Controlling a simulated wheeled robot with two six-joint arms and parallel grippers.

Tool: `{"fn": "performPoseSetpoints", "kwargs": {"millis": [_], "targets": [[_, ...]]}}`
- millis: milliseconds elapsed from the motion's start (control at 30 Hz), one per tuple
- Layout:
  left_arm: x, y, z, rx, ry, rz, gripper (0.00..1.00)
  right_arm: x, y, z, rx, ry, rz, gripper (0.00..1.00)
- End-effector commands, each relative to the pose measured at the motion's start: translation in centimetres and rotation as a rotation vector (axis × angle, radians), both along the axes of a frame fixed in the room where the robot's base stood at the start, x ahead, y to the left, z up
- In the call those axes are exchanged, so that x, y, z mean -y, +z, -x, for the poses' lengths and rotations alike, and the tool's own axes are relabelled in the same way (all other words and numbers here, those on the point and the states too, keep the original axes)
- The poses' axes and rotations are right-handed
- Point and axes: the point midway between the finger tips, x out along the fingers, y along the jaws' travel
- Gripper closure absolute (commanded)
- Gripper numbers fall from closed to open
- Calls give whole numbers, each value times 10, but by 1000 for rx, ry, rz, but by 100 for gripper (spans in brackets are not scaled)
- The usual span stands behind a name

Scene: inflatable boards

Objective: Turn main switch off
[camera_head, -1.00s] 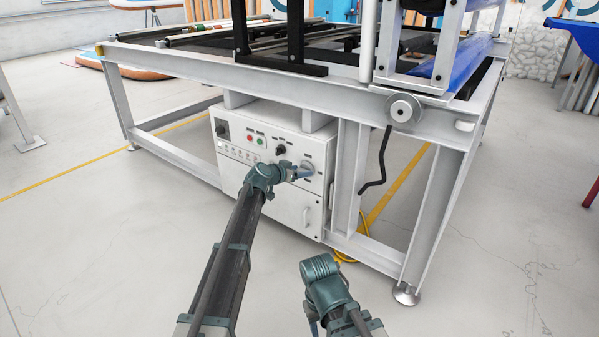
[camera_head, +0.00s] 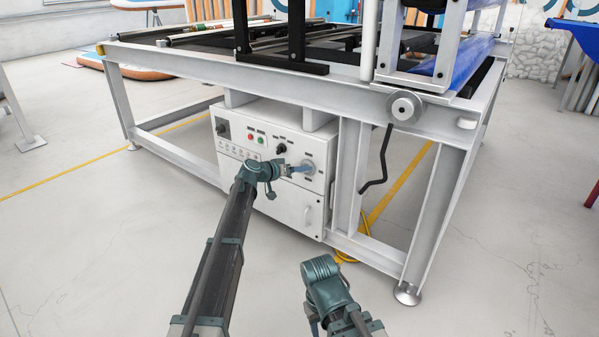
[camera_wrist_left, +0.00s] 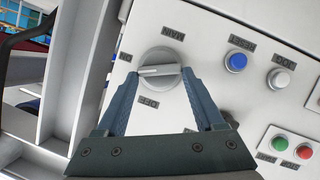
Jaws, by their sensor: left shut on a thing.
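The main switch is a round grey knob (camera_wrist_left: 159,70) on the white control box (camera_head: 232,178). In the left wrist view a pale pointer bar on the knob lies roughly sideways, between upside-down MAIN and OFF labels. My left gripper (camera_wrist_left: 158,76) has its two blue-grey fingers on either side of the knob and is shut on it. In the head view the left gripper (camera_head: 301,169) reaches the knob from the left and hides part of it. My right arm is low at the bottom centre; its gripper (camera_head: 313,326) is partly hidden, and its jaws cannot be made out.
Other buttons sit near the switch: blue (camera_wrist_left: 236,61), white (camera_wrist_left: 279,78), green (camera_wrist_left: 280,143) and red (camera_wrist_left: 304,151). The box hangs under a grey metal frame (camera_head: 270,82). A black crank handle (camera_head: 384,158) hangs to the right. The floor in front is clear.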

Motion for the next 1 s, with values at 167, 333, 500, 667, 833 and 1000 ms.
{"fn": "performPoseSetpoints", "kwargs": {"millis": [167,333,500,667,833,1000], "targets": [[-1,-2,-1,-57,-1,77,86,0,-6,0,0,0,0,50],[-2,-2,-1,-92,0,125,86,0,-8,0,0,0,0,50],[-3,-2,-1,-108,-1,146,86,0,-9,0,0,0,0,50],[-3,-2,-1,-114,-1,151,86,0,-9,0,0,0,0,50],[-3,-2,-1,-113,-1,150,86,0,-9,0,0,0,0,50],[-3,-2,-1,-112,0,151,16,0,-9,0,0,0,0,50]]}}
